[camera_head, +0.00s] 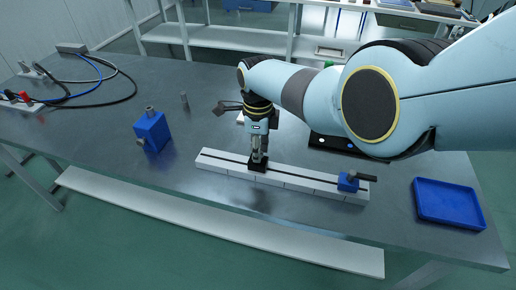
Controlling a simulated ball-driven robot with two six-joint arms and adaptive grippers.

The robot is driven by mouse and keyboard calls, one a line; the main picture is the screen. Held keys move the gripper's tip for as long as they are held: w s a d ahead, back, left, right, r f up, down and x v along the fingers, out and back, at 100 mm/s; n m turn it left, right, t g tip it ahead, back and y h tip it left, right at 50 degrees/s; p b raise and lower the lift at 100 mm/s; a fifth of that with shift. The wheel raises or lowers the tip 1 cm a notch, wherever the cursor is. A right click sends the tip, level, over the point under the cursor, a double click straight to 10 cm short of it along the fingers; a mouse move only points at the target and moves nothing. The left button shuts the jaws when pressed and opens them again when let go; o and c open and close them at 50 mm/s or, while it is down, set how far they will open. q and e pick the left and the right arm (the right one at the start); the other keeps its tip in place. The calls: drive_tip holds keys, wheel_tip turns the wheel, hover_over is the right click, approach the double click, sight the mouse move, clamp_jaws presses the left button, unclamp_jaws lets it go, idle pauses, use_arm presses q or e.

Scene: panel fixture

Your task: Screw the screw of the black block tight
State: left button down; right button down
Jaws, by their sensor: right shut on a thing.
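The black block (257,164) sits on the white slotted rail (215,161), left of the rail's middle. My right gripper (257,152) points down directly over the black block. Its fingers are shut at the top of the block, on the block's screw, which is mostly hidden by the fingers. My left gripper is not in view.
A blue block with a dark handle (347,183) is at the rail's right end. A blue tray (448,203) lies at the right. Another blue block (152,131) and a small grey peg (184,100) stand at the left. Cables lie at the far left.

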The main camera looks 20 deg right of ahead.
drive_tip(key=shift+m, duration=0.5)
drive_tip(key=c, duration=1.1)
unclamp_jaws()
drive_tip(key=shift+r, duration=0.1)
wheel_tip(320, 180, up, 12)
drive_tip(key=shift+f, duration=0.1)
